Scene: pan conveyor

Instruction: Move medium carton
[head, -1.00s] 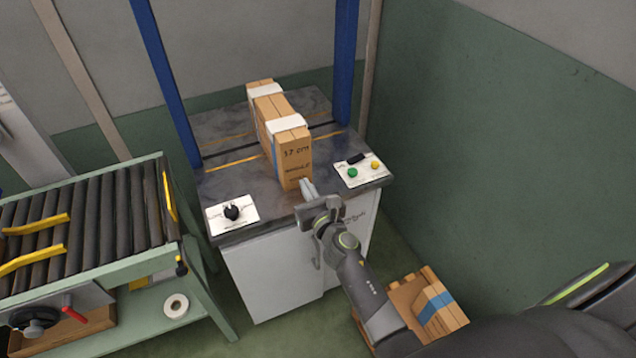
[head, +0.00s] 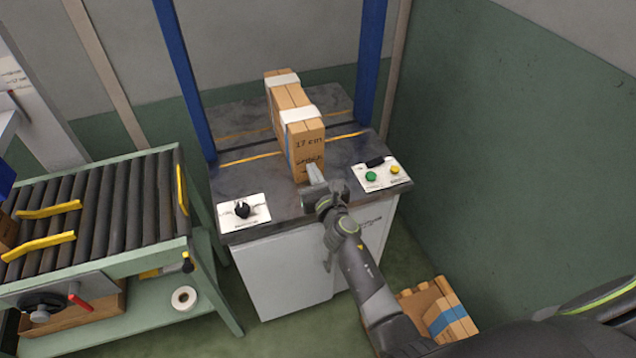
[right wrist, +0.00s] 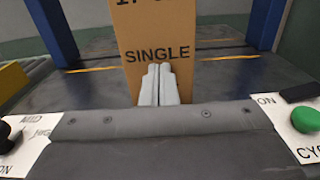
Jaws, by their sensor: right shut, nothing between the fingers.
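A tall brown carton (head: 311,142) with white bands stands upright on the dark machine top (head: 240,182), between two blue posts. "17 cm" is printed on its near face. In the right wrist view the carton (right wrist: 150,30) shows the word "SINGLE". My right gripper (head: 314,174) is shut and empty, its fingertips at the lower part of the carton's near face. In the right wrist view the closed fingers (right wrist: 158,80) overlap the carton; I cannot tell whether they touch it. My left gripper is not in view.
A roller conveyor (head: 100,215) with yellow guides stands at the left. A box with blue tape (head: 447,315) lies low at the right.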

